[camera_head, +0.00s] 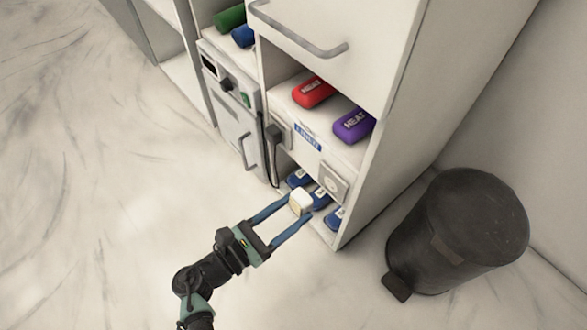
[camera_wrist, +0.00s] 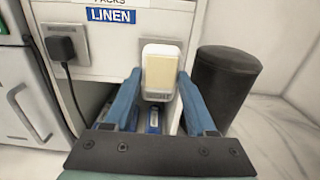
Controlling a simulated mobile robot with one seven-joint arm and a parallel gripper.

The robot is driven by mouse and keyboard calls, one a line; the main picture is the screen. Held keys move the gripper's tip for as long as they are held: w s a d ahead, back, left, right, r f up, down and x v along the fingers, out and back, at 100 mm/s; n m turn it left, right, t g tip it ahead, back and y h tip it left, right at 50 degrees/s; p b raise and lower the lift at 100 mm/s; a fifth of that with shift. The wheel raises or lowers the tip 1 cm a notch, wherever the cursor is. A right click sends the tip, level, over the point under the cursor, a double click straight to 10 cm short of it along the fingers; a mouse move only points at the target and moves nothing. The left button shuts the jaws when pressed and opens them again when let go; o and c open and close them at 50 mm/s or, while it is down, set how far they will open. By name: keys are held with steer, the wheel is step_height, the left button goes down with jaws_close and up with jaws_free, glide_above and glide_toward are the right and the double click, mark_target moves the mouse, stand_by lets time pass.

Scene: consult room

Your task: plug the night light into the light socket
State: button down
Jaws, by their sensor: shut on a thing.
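The night light (camera_head: 300,202) is a small white block with a cream front panel. My gripper (camera_head: 300,207) is shut on it, with one blue finger on each side. In the wrist view the night light (camera_wrist: 160,72) stands upright between the fingertips, panel facing me. The light socket (camera_head: 333,182) is a grey-white plate on the cabinet's front ledge, to the upper right of the night light in the head view. A gap shows between them there. In the wrist view the night light hides most of that socket. The night light's prongs are hidden.
A black plug with a cord fills another socket (camera_wrist: 68,43) to the left. The LINEN label (camera_head: 308,137) is above. Blue packs lie on the low shelf, red (camera_head: 313,91) and purple (camera_head: 354,124) packs higher. A black bin (camera_head: 455,230) stands right; the left floor is clear.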

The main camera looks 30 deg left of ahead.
stand_by(0.3)
steer(key=b+x, duration=0.1)
steer(key=x, duration=0.5)
steer(key=shift+b, duration=0.35)
steer(key=shift+s+r+p, duration=0.1)
steer(key=shift+p, duration=0.6)
stand_by(1.9)
steer(key=shift+w+d, duration=0.15)
steer(key=shift+w, duration=0.35)
stand_by(0.4)
steer(key=shift+c, duration=0.7)
jaws_free()
